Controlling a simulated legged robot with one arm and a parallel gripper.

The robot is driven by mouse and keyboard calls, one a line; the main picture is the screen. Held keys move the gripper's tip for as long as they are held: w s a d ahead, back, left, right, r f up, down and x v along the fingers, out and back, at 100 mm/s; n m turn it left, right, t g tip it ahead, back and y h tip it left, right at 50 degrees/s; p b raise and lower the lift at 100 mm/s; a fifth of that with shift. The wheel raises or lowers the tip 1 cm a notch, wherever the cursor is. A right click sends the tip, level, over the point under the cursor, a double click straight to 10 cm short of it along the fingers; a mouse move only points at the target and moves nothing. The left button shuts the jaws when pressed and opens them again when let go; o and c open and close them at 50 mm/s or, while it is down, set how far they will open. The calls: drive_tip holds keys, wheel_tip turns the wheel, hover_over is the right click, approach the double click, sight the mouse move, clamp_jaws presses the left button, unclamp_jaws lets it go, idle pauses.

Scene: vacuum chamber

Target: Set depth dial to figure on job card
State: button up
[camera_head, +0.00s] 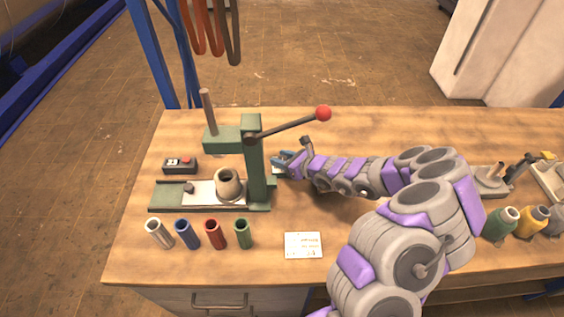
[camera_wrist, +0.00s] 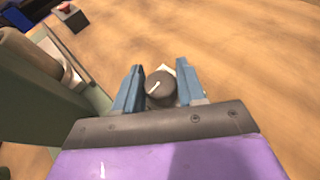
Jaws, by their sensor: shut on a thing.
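The depth dial (camera_wrist: 160,88) is a dark round knob with a white pointer line. In the wrist view it sits between the two blue fingers of my gripper (camera_wrist: 159,90), which is shut on it. The pointer slants toward the upper right in that view. In the head view my gripper (camera_head: 284,160) is at the right side of the green press (camera_head: 255,165) and hides the dial. The job card (camera_head: 303,245) lies flat on the bench in front of the press. Its print is too small to read. The dial's scale figures cannot be made out.
The press lever with a red knob (camera_head: 323,113) reaches out above my gripper. A beige ring-shaped part (camera_head: 229,184) sits on the press bed. A small switch box (camera_head: 180,165) is behind the bed. Spools (camera_head: 501,222) lie at right.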

drive_tip(key=shift+d+m+h+b, duration=0.1)
drive_tip(key=shift+m+h+b, duration=0.2)
idle(0.4)
drive_tip(key=o, duration=1)
drive_tip(key=shift+c, duration=0.2)
drive_tip(key=p+v, duration=0.4)
drive_tip(key=v, duration=1.3)
drive_tip(key=shift+s+f+p, duration=0.25)
drive_tip(key=shift+f+p, duration=0.05)
drive_tip(key=shift+f, duration=0.05)
drive_tip(key=shift+d, duration=0.15)
drive_tip(key=shift+r+t, duration=0.1)
drive_tip(key=shift+t, duration=0.2)
